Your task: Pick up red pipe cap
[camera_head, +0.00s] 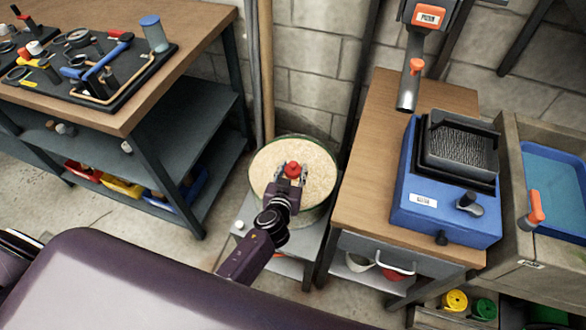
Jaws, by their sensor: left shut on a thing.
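The red pipe cap (292,169) is between the fingers of my left gripper (290,176), near the middle of the camera_head view. My left gripper is shut on the cap. It is over a round tub (262,160) with a pale, grainy top. I cannot tell how far the cap is above that surface. My right gripper is not in view.
A wooden workbench (190,40) with a black tray of tools (130,85) stands at the left. A wooden table (385,125) with a blue machine (420,220) stands close at the right. An orange-handled device (415,65) hangs above it. A blue-lined basin (555,175) is at the far right.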

